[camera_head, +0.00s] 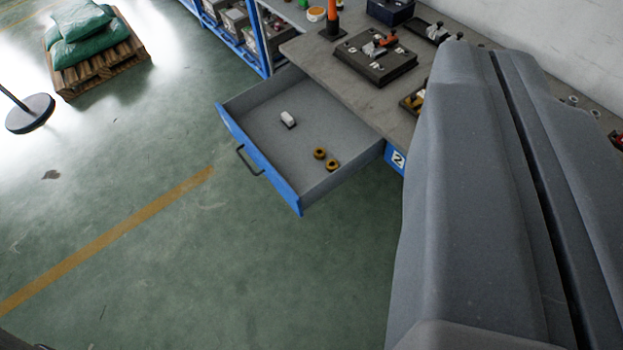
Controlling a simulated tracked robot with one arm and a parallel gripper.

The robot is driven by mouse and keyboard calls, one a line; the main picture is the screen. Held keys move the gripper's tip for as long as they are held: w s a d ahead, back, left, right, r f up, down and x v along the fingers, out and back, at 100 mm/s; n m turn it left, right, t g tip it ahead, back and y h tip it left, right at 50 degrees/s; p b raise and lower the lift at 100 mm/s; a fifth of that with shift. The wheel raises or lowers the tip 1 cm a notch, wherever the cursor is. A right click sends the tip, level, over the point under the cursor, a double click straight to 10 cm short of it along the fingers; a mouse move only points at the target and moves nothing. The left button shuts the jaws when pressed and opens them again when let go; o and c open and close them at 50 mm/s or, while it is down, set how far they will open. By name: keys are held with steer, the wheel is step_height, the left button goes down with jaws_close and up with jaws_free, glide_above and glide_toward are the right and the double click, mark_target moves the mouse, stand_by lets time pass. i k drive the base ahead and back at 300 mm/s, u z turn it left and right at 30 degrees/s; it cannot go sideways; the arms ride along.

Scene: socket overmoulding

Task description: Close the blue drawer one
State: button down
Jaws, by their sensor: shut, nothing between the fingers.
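The blue-fronted drawer (262,165) stands pulled out from the grey workbench, its inside grey and open to view. It has a dark bar handle (249,160) on its front. A small white piece (288,118) and a pair of yellow-brown round parts (325,158) lie inside. No number can be read on its front; a blue panel marked 2 (397,158) sits beside it under the bench top.
The workbench (345,95) carries a dark fixture plate (375,58) and several small items. A blue-framed rack (237,38) with bins stands beyond. A pallet (103,70) with green sacks and a round black base (30,113) stand at upper left. Green floor before the drawer is clear.

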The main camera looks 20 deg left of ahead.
mark_target(286, 157)
steer(key=u, duration=0.05)
steer(key=i, duration=1)
steer(key=u, duration=0.6)
